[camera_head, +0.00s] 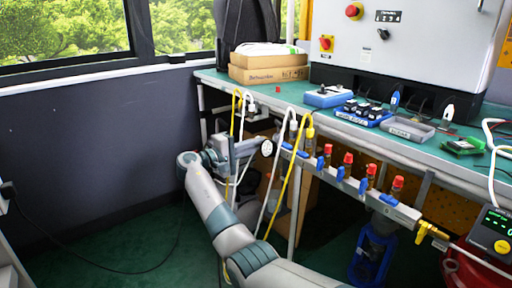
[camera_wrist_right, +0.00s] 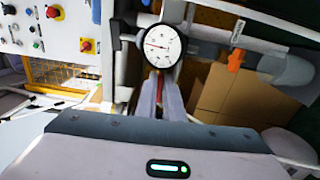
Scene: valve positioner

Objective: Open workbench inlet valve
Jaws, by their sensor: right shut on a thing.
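My right arm reaches in from the bottom of the head view, and its gripper (camera_head: 222,148) is at the left end of the pipework under the workbench. In the right wrist view my right gripper (camera_wrist_right: 161,98) has its fingers close together around a narrow red part (camera_wrist_right: 160,86), which looks like the inlet valve's handle. The fingers hide most of it, so I cannot tell how far it is turned. A round white pressure gauge (camera_wrist_right: 159,45) sits just beyond the fingertips; it also shows in the head view (camera_head: 267,148). My left gripper is not in view.
The green workbench (camera_head: 290,94) is above the pipework. White and yellow hoses (camera_head: 239,120) hang close to my gripper. Several red-topped valves (camera_head: 348,158) line the manifold to the right. An orange handle (camera_wrist_right: 237,60) and a cardboard box (camera_wrist_right: 240,95) are right of the gauge.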

